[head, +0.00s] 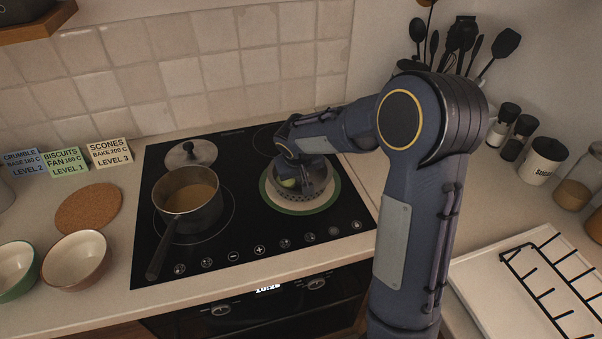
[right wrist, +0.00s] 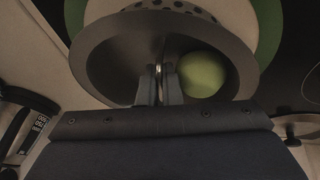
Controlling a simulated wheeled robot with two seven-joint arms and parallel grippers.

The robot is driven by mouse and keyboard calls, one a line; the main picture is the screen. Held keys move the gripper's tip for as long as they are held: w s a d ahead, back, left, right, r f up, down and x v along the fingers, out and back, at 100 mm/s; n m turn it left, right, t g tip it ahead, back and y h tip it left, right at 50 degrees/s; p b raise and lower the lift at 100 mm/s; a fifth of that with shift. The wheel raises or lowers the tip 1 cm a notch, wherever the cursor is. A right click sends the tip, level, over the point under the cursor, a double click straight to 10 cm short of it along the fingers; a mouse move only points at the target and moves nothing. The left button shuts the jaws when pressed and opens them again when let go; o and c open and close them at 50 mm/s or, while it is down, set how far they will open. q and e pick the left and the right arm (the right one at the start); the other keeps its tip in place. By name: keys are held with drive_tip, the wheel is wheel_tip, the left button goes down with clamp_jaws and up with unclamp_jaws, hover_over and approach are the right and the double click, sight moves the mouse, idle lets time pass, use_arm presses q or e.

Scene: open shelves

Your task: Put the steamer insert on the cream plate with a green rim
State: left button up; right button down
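The steamer insert (head: 322,181) is a grey perforated bowl over the cream plate with a green rim (head: 298,208), which lies on the black hob. In the right wrist view the insert (right wrist: 112,62) covers much of the plate (right wrist: 240,18). I cannot tell whether the insert touches the plate. A round green item (right wrist: 202,74) lies inside the insert. My right gripper (right wrist: 160,83) reaches into the insert, its fingers close together around a thin upright part of it. In the head view my right gripper (head: 303,177) is partly hidden by the insert. My left gripper is out of view.
A saucepan (head: 190,190) stands on the hob left of the plate, handle toward the front. Two bowls (head: 76,258) and a cork mat (head: 89,208) lie farther left. A utensil holder, jars and a white tray with a black rack (head: 500,275) are at right.

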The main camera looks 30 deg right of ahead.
drive_tip(key=shift+f, duration=0.2)
drive_tip(key=shift+f, duration=0.2)
drive_tip(key=c, duration=1.6)
unclamp_jaws()
drive_tip(key=shift+r, duration=0.1)
drive_tip(key=shift+r, duration=0.2)
drive_tip(key=v, duration=1.1)
drive_tip(key=s+a+f+y, duration=0.1)
drive_tip(key=s+a+y, duration=0.2)
drive_tip(key=s, duration=0.9)
drive_tip(key=s+a+f+t+y, duration=0.1)
drive_tip(key=s+a+y, duration=0.2)
drive_tip(key=s, duration=0.9)
drive_tip(key=a, duration=0.2)
drive_tip(key=shift+s+a+n+t+y+b, duration=0.3)
drive_tip(key=shift+a+n+y+b, duration=0.05)
drive_tip(key=shift+n+y+b, duration=0.05)
